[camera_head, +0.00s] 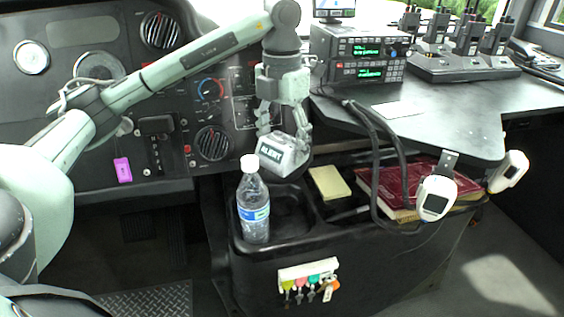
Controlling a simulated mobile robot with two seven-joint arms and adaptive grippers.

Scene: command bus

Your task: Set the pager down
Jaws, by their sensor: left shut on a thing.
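The pager (283,157), a small pale grey box with dark "ALERT" lettering, is tilted in my left gripper (285,136). The gripper points down and its fingers are shut around the pager's sides. The pager is above the far part of the black console (335,262), behind and right of the bottle's white cap. I cannot tell whether it touches anything below. My right gripper is not in view.
A water bottle (253,205) stands in the console's left recess. A yellow pad (329,183) and a red book (405,190) lie to the right. Black cables (376,150) hang from the desk (450,123). Radios (468,45) stand at the back. White devices (436,198) hang at the desk's edge.

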